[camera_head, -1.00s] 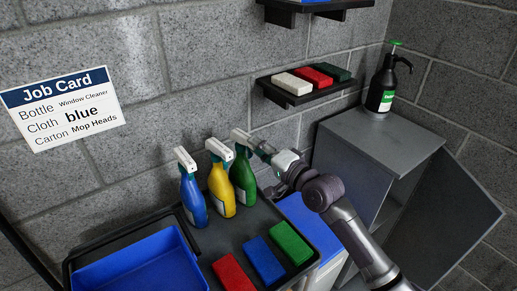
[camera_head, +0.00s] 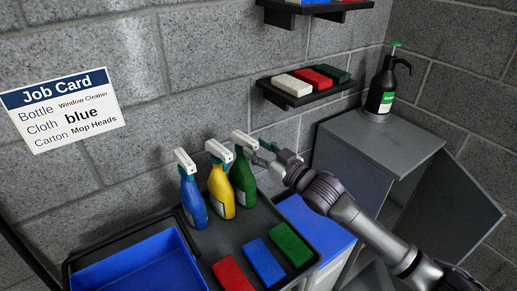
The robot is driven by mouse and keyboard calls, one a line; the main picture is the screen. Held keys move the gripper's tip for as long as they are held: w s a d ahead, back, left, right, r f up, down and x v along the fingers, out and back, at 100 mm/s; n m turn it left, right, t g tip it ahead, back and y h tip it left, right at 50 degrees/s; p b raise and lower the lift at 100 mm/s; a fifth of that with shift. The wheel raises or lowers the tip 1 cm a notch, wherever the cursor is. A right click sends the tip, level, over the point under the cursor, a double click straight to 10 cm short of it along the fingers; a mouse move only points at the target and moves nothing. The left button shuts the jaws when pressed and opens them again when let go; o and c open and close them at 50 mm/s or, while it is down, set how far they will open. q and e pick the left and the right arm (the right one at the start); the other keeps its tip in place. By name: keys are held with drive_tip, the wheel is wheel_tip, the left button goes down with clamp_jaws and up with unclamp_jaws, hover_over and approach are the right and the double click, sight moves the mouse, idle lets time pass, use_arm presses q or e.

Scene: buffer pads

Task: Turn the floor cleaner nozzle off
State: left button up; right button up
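Three spray bottles with white heads stand in a row on a dark tray: a blue bottle (camera_head: 193,198), a yellow bottle (camera_head: 221,192) and a green bottle (camera_head: 243,180). The labels are too small to read, so I cannot tell which is the floor cleaner. My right gripper (camera_head: 263,154) is just right of the green bottle's white nozzle head (camera_head: 244,141). Its fingers are small and partly merge with the teal trigger area, so contact and opening are unclear. The nozzle setting is too small to tell. My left gripper is out of view.
The dark tray (camera_head: 150,232) also holds a blue bin (camera_head: 135,262) and red, blue and green cloths (camera_head: 264,262). A wall shelf (camera_head: 300,98) with colored blocks is above. A black pump bottle (camera_head: 382,90) stands on the grey cabinet (camera_head: 385,143). A job card (camera_head: 62,108) is on the wall.

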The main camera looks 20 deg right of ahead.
sight(256, 147)
drive_tip(key=shift+s, duration=0.1)
drive_tip(key=p+v, duration=0.1)
drive_tip(key=v, duration=0.3)
drive_tip(key=shift+d+p, duration=0.15)
drive_tip(key=shift+p, duration=0.25)
drive_tip(key=v, duration=0.2)
drive_tip(key=shift+s+d+p, duration=0.15)
drive_tip(key=shift+s+p, duration=0.15)
drive_tip(key=shift+s, duration=0.1)
